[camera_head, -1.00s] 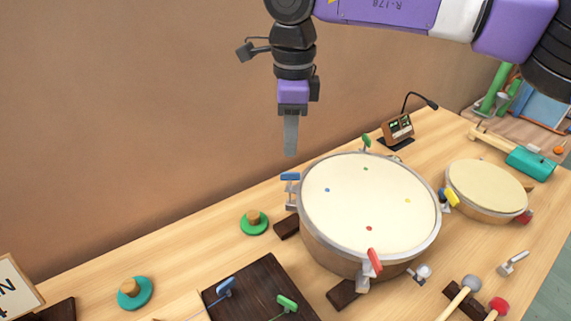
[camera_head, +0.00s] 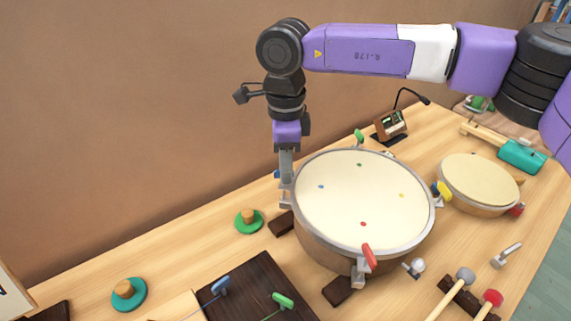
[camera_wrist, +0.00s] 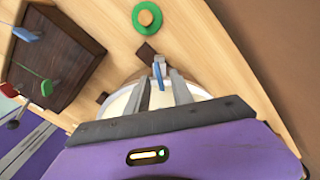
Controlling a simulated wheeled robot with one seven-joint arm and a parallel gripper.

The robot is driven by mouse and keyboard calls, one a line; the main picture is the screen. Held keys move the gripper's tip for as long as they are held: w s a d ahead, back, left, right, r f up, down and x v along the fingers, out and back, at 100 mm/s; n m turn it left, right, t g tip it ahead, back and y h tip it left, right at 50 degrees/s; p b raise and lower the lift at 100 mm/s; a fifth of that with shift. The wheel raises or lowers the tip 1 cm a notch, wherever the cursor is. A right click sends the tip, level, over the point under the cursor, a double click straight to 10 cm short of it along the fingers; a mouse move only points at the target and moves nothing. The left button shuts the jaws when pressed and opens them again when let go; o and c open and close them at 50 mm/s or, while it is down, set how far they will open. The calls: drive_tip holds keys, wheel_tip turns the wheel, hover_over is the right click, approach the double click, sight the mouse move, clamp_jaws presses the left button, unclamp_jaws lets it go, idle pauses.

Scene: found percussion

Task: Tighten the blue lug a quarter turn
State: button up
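The large drum (camera_head: 362,200) has a pale head with coloured dots and a metal rim. Its blue lug (camera_head: 277,174) is at the left rim and mostly hidden behind my gripper (camera_head: 287,178), which points straight down there. In the wrist view, the blue lug (camera_wrist: 159,70) stands between the two fingertips of my gripper (camera_wrist: 158,78). The fingers are apart, with a gap visible around the lug; contact with it is not clear.
A red lug (camera_head: 369,257) and a green lug (camera_head: 359,136) are on the same drum. A smaller drum (camera_head: 479,182) stands to the right. A dark board (camera_head: 257,289) with blue and green-handled tools and a green disc (camera_head: 249,221) lie left.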

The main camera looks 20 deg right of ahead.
clamp_jaws()
drive_tip(key=m, duration=0.3)
drive_tip(key=shift+m+b, duration=0.3)
drive_tip(key=shift+m, duration=0.1)
drive_tip(key=m, duration=0.3)
drive_tip(key=shift+s+a+m+b, duration=0.1)
drive_tip(key=shift+m+b, duration=0.2)
drive_tip(key=m+b, duration=0.1)
drive_tip(key=m, duration=0.4)
drive_tip(key=shift+a, duration=0.1)
drive_tip(key=m+b, duration=0.1)
drive_tip(key=m, duration=0.4)
drive_tip(key=shift+a, duration=0.1)
drive_tip(key=shift+m, duration=0.3)
drive_tip(key=shift+r, duration=0.1)
unclamp_jaws()
